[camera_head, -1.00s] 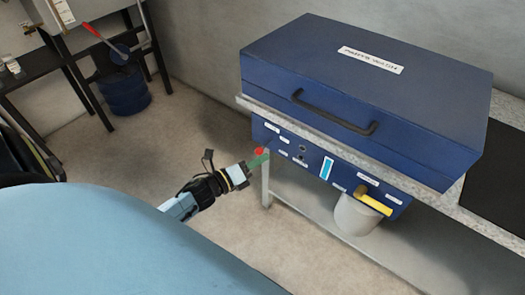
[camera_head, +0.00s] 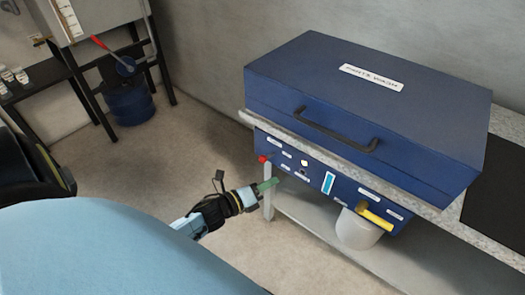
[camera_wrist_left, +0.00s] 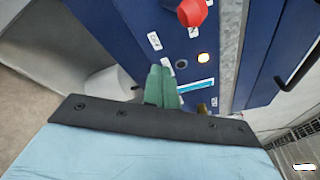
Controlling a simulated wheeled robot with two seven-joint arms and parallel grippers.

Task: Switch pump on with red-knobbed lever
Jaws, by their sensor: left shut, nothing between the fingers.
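The red knob (camera_head: 263,158) of the pump lever sits at the left end of the blue control panel (camera_head: 352,188) on the parts washer. In the left wrist view the red knob (camera_wrist_left: 192,12) stands out from the panel near the top edge. My left gripper (camera_head: 276,183), with green fingers, is shut and empty, below and right of the knob and apart from it. In the wrist view its fingertips (camera_wrist_left: 160,74) point toward the panel below the knob. My right gripper is not in view.
The blue washer lid (camera_head: 370,90) is closed, with a black handle. A yellow handle (camera_head: 375,217) juts from the panel's right, over a pale bucket (camera_head: 355,232). A blue drum (camera_head: 130,104) stands at the back left. The floor left of the washer is clear.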

